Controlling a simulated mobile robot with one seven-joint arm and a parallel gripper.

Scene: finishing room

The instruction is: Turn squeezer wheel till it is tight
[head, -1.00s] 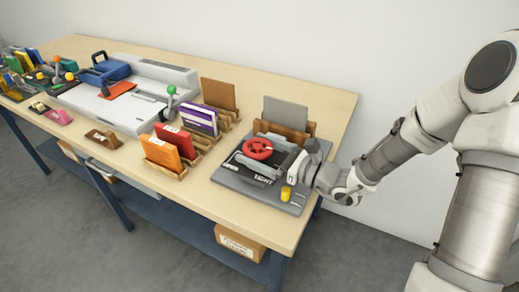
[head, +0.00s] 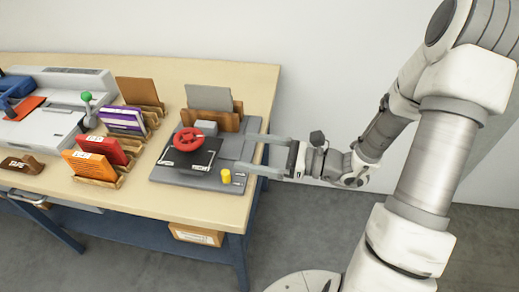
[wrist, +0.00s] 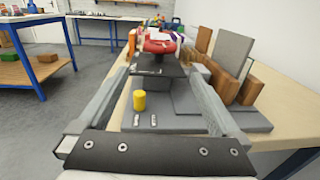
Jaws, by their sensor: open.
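The squeezer (head: 197,180) is a grey base with a dark plate, at the right end of the bench. Its red wheel (head: 187,137) sits on top of the dark plate. In the wrist view the red wheel (wrist: 160,41) is straight ahead, beyond the fingers. My gripper (head: 247,152) is open and empty, its two fingers pointing left over the right edge of the squeezer base. The wheel is beyond the fingertips and apart from them. In the wrist view the fingers (wrist: 158,92) spread wide on both sides of the base.
A yellow knob (head: 226,176) stands at the base's front right corner. A wooden rack with a grey board (head: 209,100) stands behind. Racks with orange books (head: 89,165) and purple books (head: 122,120) are to the left. The bench's right edge lies beneath my gripper.

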